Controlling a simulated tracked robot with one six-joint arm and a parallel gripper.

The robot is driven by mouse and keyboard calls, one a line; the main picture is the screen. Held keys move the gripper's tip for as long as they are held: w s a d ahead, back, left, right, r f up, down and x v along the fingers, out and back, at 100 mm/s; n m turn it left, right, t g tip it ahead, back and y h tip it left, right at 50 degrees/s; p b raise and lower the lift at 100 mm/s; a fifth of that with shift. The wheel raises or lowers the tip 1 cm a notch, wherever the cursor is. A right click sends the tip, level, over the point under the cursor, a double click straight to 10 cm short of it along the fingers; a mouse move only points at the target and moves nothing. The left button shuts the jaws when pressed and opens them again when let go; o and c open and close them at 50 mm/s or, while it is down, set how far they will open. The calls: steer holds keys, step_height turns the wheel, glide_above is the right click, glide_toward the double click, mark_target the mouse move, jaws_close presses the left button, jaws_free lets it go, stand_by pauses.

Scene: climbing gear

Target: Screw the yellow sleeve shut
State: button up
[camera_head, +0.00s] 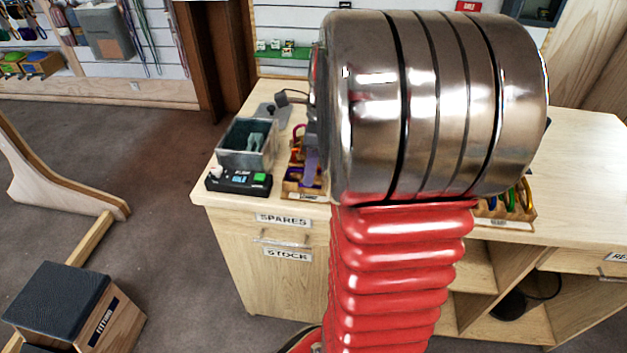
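The yellow sleeve cannot be made out in the head view. Part of a wooden rack (522,222) with several coloured carabiners (510,199) shows on the right of the counter, below my arm's metal joint. A second labelled wooden rack (305,189) stands on the left of the counter, with purple, orange and red gear in it. It is partly covered by my arm. My arm's large metal cylinder and red ribbed section fill the middle of the view and hide much of the counter. My gripper cannot be seen behind them.
The wooden counter (570,160) has bare top at right. On its left stand a grey bin (246,158) with green cloth and a black device (239,182) with a green button. A padded wooden box (75,305) stands on the floor at lower left. Open floor lies left of the counter.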

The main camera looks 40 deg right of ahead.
steer(key=shift+s+a, duration=0.2)
steer(key=shift+a, duration=0.1)
steer(key=shift+f, duration=1.45)
steer(key=shift+d, duration=0.15)
stand_by(0.4)
steer(key=shift+w+d, duration=0.7)
steer(key=shift+d, duration=0.05)
steer(key=shift+r, duration=0.2)
steer(key=shift+s+a+r, duration=0.1)
steer(key=shift+a+r, duration=0.1)
steer(key=shift+r, duration=0.45)
steer(key=shift+s+a+r, duration=0.1)
steer(key=shift+a+r, duration=0.05)
steer(key=shift+r, duration=0.45)
steer(key=shift+s+a, duration=0.4)
steer(key=shift+a, duration=0.15)
